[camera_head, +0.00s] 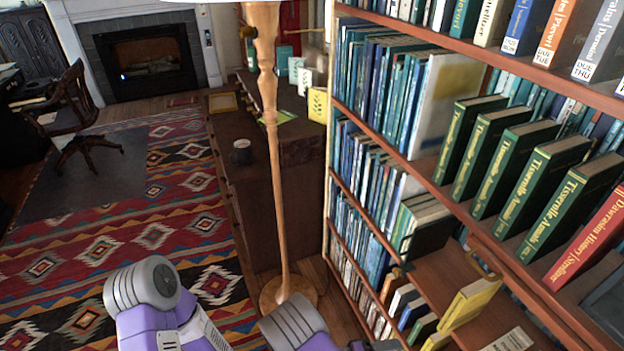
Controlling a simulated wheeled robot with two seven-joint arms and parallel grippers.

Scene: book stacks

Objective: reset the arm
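My arms show only in part at the bottom of the head view. One purple and grey arm link (150,290) stands at the lower left, its rounded grey joint turned up over the patterned rug. A second grey and purple link (300,325) shows at the bottom middle, in front of the foot of the wooden pole. The fingers of both grippers are outside the picture or hidden, so I see neither what they hold nor how they are set.
A tall bookcase (400,268) full of books fills the right side, close to the second link. A wooden lamp pole (272,150) stands in the middle beside a dark cabinet (262,215). The rug (130,225) at left is clear; a chair (75,115) and fireplace (150,60) are farther back.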

